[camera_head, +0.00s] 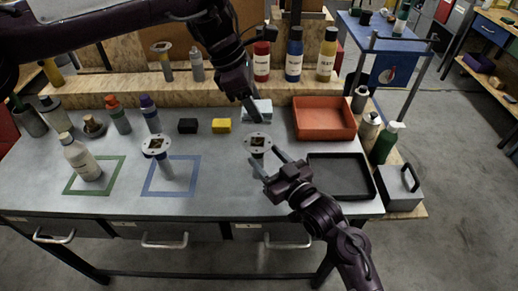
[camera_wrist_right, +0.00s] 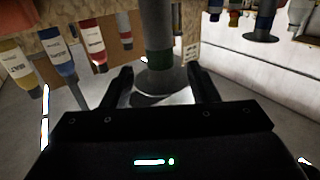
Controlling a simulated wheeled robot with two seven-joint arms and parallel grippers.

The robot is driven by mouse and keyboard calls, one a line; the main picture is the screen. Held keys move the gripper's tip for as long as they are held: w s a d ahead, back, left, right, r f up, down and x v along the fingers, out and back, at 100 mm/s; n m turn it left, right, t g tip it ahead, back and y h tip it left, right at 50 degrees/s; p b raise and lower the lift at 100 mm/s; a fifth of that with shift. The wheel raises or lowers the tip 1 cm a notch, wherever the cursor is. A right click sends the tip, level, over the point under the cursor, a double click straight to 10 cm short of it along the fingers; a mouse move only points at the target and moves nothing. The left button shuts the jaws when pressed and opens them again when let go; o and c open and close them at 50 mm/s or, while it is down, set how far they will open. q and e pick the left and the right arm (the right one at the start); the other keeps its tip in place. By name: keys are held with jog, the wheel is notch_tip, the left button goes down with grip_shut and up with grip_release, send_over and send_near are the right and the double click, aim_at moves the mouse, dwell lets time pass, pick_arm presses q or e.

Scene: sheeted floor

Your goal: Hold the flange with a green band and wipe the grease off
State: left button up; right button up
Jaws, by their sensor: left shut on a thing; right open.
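A flange (camera_head: 257,141) with a pale round top and a dark square centre stands upright on the bench. Its green band (camera_wrist_right: 158,58) shows on the stem in the right wrist view. My right gripper (camera_head: 268,163) is open at the flange, with its fingers on either side of the stem in the wrist view. I cannot tell whether they touch it. My left gripper (camera_head: 252,108) is shut on a white and light-blue pad (camera_head: 263,107), just behind and above the flange. No grease can be made out on the flange at this size.
Another flange (camera_head: 157,146) stands at a blue outlined square. A white bottle (camera_head: 80,157) stands in a green outline. Black and yellow blocks (camera_head: 222,126) lie behind. A red tray (camera_head: 322,119) and black tray (camera_head: 340,177) are on the right. Bottles (camera_head: 295,58) line the back shelf.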

aim_at(257, 149)
jog(key=x, duration=0.4)
jog(key=shift+w+a, duration=0.25)
jog(key=shift+w, duration=0.1)
grip_shut()
